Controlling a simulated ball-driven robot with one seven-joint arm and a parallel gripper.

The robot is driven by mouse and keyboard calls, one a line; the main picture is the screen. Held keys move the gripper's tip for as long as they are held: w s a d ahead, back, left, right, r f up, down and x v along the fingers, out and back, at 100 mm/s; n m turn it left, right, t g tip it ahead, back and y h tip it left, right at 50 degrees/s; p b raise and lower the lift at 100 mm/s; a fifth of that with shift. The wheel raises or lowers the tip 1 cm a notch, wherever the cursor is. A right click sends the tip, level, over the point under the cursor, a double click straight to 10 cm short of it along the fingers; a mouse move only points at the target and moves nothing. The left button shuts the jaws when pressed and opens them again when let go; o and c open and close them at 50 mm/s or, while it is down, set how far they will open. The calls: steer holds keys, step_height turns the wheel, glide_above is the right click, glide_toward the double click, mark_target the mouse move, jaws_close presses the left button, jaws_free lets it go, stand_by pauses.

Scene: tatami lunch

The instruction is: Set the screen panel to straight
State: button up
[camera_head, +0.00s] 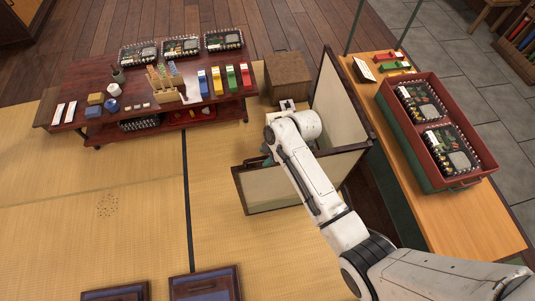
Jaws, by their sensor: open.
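The folding screen stands on the tatami in the middle right, with dark frames and pale faces. One panel (341,100) runs from the back toward the front along the wooden counter. The other panel (270,189) turns off to the left from their shared corner near the counter, so the screen is bent at a sharp angle. My arm reaches over the left-going panel and covers part of it. My gripper (287,104) is small in view at the arm's far end, inside the angle of the screen. It appears open and empty. Contact with a panel cannot be told.
A wooden box (288,68) stands just behind my gripper. The low red table (140,120) with bento boxes and small items is at the left. The counter (455,215) with a red crate (470,180) is close on the right. Open tatami (110,225) lies front left.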

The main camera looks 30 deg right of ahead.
jaws_close()
stand_by(0.4)
stand_by(0.4)
